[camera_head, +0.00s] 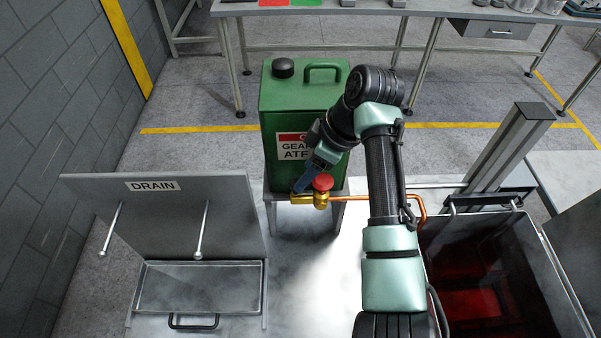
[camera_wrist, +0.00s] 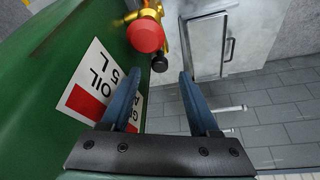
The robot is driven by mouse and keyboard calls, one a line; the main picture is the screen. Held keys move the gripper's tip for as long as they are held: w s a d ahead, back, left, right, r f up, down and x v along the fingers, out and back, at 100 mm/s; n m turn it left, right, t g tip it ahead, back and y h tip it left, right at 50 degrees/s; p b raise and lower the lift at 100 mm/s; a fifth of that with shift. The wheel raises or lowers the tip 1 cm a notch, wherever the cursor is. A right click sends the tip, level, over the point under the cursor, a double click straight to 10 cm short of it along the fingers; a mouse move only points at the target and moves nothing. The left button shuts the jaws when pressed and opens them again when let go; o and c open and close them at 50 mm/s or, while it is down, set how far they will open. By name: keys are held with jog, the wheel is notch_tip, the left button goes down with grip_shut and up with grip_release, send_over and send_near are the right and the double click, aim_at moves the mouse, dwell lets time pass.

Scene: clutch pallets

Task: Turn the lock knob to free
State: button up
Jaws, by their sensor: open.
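A red round knob (camera_head: 322,182) sits on a brass valve (camera_head: 307,198) at the front foot of the green oil can. In the wrist view the red knob (camera_wrist: 145,36) is at the top, just beyond my fingertips, with brass parts (camera_wrist: 152,10) behind it. A small black knob or cap (camera_wrist: 159,63) shows beside it; I cannot tell which knob is the lock. My gripper (camera_wrist: 158,74) is open and empty, its two blue fingers apart, with no contact visible. In the head view my gripper (camera_head: 302,185) is just left of the red knob, partly seen side-on.
The green can (camera_head: 275,120) stands close behind my gripper; its label also shows in the wrist view (camera_wrist: 85,85). A copper pipe (camera_head: 352,198) runs right from the valve. A raised DRAIN lid (camera_head: 160,210) stands at left, and a bin with red liquid (camera_head: 478,300) at right.

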aim_at(293, 182)
jog(key=shift+p+x, duration=0.35)
jog(key=shift+x, duration=1.7)
grip_shut()
